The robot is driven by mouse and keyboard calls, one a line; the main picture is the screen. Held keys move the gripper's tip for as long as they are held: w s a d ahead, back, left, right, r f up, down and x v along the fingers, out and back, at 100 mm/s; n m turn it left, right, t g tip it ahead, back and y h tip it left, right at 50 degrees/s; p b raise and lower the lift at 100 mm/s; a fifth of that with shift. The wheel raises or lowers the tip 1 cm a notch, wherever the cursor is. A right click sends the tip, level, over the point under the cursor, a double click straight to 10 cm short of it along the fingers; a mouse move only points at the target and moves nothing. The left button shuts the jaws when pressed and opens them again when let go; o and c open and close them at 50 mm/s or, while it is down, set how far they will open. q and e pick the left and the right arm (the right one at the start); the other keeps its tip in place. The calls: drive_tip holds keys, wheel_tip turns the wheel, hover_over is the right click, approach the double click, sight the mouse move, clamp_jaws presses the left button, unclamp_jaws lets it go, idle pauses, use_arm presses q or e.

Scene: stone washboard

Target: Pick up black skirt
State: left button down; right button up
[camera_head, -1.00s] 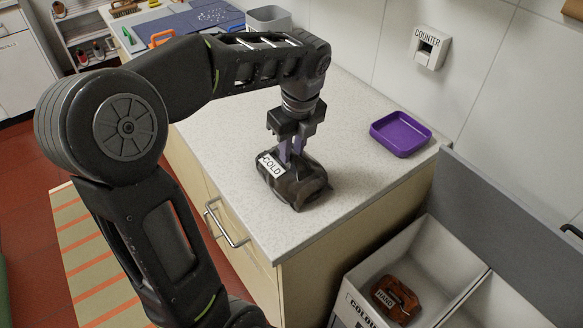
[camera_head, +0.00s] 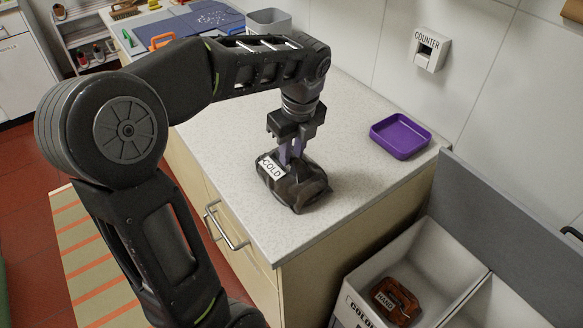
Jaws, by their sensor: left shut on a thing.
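The black skirt (camera_head: 306,188) is a dark, folded bundle with a white label reading COLD on its left side. It lies on the speckled counter (camera_head: 345,135) near the front corner. My left gripper (camera_head: 290,158) points down onto the top of the bundle, its fingertips shut on it. The bundle still appears to rest on the counter, and the fingertips are partly sunk into it. My right gripper is not in view.
A purple tray (camera_head: 400,137) stands empty at the counter's right. Below right, a white divided bin (camera_head: 425,245) holds a brown bundle labelled HAND (camera_head: 396,299). A grey container (camera_head: 268,21) stands at the back. A wall box marked COUNTER (camera_head: 431,48) hangs behind.

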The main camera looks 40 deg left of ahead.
use_arm(q)
drive_tip(key=shift+r, duration=0.15)
wheel_tip(320, 180, up, 7)
drive_tip(key=shift+f, duration=0.2)
wheel_tip(320, 180, up, 3)
drive_tip(key=shift+r+p, duration=0.1)
drive_tip(key=shift+p, duration=1.05)
drive_tip(key=shift+d, duration=0.1)
idle(0.9)
